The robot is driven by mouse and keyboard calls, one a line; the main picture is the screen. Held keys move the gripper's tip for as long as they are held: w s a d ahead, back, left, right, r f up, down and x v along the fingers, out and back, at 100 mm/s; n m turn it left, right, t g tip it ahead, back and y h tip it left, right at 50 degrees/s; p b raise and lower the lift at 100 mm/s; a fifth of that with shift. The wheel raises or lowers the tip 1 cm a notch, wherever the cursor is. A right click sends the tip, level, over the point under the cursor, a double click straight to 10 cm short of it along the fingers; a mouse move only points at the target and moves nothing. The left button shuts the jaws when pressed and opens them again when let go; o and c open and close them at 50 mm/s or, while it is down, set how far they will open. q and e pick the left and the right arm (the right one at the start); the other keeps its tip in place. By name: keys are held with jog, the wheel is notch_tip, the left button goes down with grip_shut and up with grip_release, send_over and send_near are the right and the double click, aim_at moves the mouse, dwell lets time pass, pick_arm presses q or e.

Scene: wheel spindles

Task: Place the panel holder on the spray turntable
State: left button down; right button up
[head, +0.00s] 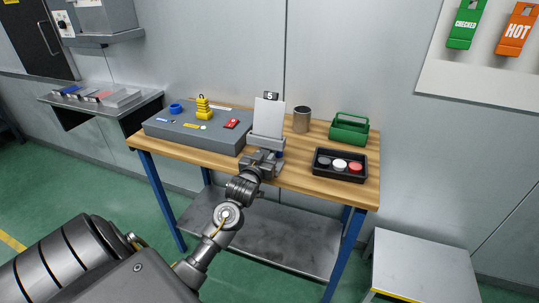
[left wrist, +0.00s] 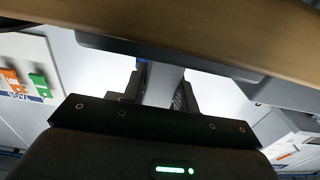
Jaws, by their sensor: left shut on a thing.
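The panel holder (head: 266,143) is a grey block with an upright white panel (head: 269,117) standing in it, over the middle of the workbench. My left gripper (head: 262,160) is at its near side, shut on it. In the left wrist view the fingers (left wrist: 163,90) close on a grey upright part (left wrist: 161,84) below a wide dark plate. I cannot make out the spray turntable clearly; the holder and gripper cover that spot. My right gripper is out of view.
The wooden workbench (head: 310,183) carries a grey fixture box (head: 190,136) on the left. A brown can (head: 302,120), a green caddy (head: 349,129) and a black tray (head: 340,166) of round pots stand on the right. A low grey stand (head: 422,262) is at lower right.

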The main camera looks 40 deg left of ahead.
pick_arm(q)
jog(key=shift+r, duration=0.1)
jog(key=shift+r, duration=0.8)
jog(key=s+d+r, duration=0.1)
jog(key=r, duration=0.1)
jog(key=s+d+r, duration=0.1)
jog(key=r, duration=0.2)
jog(key=s+d+r, duration=0.1)
jog(key=s+r, duration=0.1)
jog(key=shift+r, duration=0.3)
jog(key=s+d+r+p, duration=0.1)
jog(key=s+d+r, duration=0.2)
jog(key=s+d, duration=0.2)
jog(key=shift+s+d+r, duration=0.2)
jog(key=shift+s+r, duration=0.2)
jog(key=shift+s, duration=0.7)
jog(key=s+d+f+m+t+h, duration=0.1)
jog(key=d+f+m+h, duration=0.2)
jog(key=d, duration=1.2)
notch_tip(320, 180, down, 4)
jog(key=h, duration=0.2)
jog(key=shift+d+f+m+h, duration=0.2)
jog(key=shift+d+m+h, duration=0.1)
jog(key=shift+m+h, duration=0.1)
